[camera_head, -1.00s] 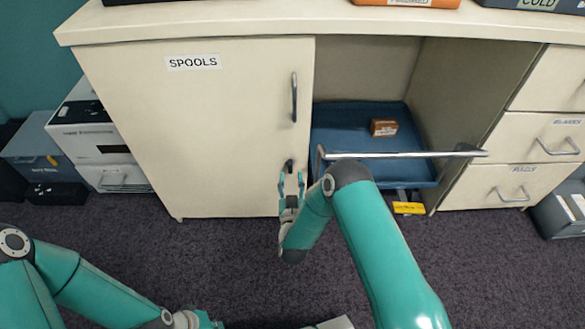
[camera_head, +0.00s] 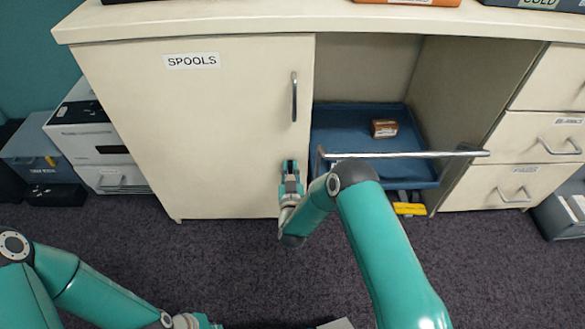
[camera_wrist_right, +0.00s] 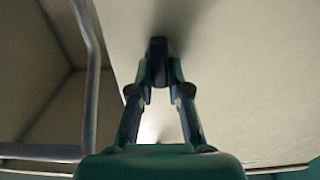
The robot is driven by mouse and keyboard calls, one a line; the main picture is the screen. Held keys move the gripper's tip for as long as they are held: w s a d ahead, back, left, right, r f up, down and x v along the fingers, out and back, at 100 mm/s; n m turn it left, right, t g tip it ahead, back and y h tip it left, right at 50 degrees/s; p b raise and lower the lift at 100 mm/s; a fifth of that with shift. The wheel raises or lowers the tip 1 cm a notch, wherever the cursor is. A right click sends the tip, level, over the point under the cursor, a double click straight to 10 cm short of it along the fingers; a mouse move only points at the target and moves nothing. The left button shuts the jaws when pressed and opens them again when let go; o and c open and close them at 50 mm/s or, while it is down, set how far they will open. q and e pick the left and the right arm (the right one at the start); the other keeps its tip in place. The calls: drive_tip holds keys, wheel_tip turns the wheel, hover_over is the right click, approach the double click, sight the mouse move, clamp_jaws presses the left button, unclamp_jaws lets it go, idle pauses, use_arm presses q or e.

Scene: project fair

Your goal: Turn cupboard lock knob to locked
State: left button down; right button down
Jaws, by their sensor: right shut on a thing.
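The cupboard door (camera_head: 205,130) is cream, shut, and labelled SPOOLS, with a dark upright handle (camera_head: 294,97) near its right edge. My right gripper (camera_head: 290,168) is at the door's lower right, below the handle. It is shut on the small dark lock knob (camera_wrist_right: 158,50), which shows between the fingertips in the right wrist view. The head view mostly hides the knob behind the fingers, and I cannot read its lock marking. My left arm shows at the lower left; its gripper (camera_head: 195,321) is at the bottom edge, too cut off to read.
Right of the door is an open bay with a blue tray (camera_head: 345,122) holding a small brown box (camera_head: 384,128). A metal rail (camera_head: 400,154) crosses in front of it, close to my right arm. Drawers (camera_head: 520,130) stand at the right.

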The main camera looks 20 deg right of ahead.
drive_tip(key=shift+d, duration=0.15)
drive_tip(key=shift+n, duration=0.3)
drive_tip(key=n, duration=0.1)
drive_tip(key=n+b, duration=0.2)
drive_tip(key=n, duration=0.1)
drive_tip(key=shift+w+a+f, duration=0.1)
drive_tip(key=shift+a+f, duration=0.05)
drive_tip(key=shift+a, duration=0.15)
drive_tip(key=shift+a+f+n+b, duration=0.15)
drive_tip(key=shift+n+b, duration=0.35)
drive_tip(key=shift+n, duration=1.75)
drive_tip(key=shift+a+f+n+b, duration=0.2)
drive_tip(key=shift+n+b, duration=0.25)
drive_tip(key=shift+n, duration=1.75)
drive_tip(key=shift+a+f+n+b, duration=0.15)
drive_tip(key=shift+n+b, duration=0.35)
drive_tip(key=shift+n, duration=1.75)
